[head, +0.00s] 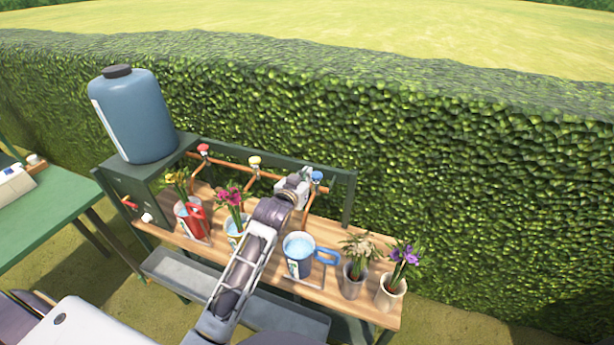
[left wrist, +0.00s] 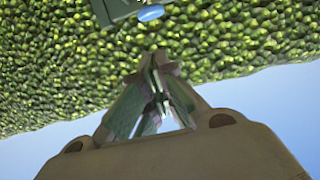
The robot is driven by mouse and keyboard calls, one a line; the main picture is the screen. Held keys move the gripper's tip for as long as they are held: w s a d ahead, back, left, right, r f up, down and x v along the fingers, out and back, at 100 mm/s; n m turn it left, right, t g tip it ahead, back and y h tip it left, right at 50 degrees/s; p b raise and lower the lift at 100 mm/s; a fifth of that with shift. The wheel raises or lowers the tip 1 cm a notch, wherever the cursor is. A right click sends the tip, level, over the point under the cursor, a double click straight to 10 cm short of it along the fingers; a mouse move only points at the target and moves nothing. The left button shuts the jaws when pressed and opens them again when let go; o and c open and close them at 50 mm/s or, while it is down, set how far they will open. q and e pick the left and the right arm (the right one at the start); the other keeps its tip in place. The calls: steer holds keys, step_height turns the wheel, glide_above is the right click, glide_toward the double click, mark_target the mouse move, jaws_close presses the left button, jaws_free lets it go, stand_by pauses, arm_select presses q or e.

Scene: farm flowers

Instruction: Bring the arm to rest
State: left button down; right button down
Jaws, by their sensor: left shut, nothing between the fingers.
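My left arm reaches up from the bottom of the head view across the wooden bench. My left gripper (head: 298,182) is beside the blue-knobbed tap (head: 317,176) at the back of the bench, and its fingertips are hard to make out there. In the left wrist view the fingers of my left gripper (left wrist: 158,62) meet at their tips, shut and empty. The hedge fills the background beyond them, and the blue tap knob (left wrist: 150,12) shows at the top, apart from the fingers. My right gripper is not in view.
The bench (head: 340,299) holds a jug of water (head: 299,262), a red-handled can (head: 191,222) and several flower pots, including one with purple flowers (head: 404,256). A copper pipe (head: 226,169) with taps runs behind. A blue tank (head: 134,115) stands left; a grey trough (head: 185,277) hangs in front.

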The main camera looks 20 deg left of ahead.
arm_select(q)
steer(key=shift+f, duration=0.1)
stand_by(0.4)
steer(key=s+f+m+g, duration=0.1)
steer(key=s+f+g, duration=0.35)
steer(key=s, duration=0.65)
steer(key=s+f+g, duration=0.3)
steer(key=s+f, duration=0.3)
steer(key=s, duration=0.4)
steer(key=s+f+m+g, duration=0.1)
steer(key=s+f+g, duration=0.35)
steer(key=s, duration=0.65)
step_height(320, 180, down, 33)
steer(key=s+g, duration=0.1)
steer(key=s, duration=0.1)
steer(key=s+a+f, duration=0.2)
steer(key=s+f, duration=0.8)
steer(key=s, duration=0.1)
steer(key=s+a+f+g, duration=0.1)
steer(key=s+a+f, duration=0.1)
steer(key=s+f, duration=0.8)
steer(key=shift+s+a+y, duration=0.3)
steer(key=shift+s, duration=0.35)
steer(key=shift+f, duration=0.1)
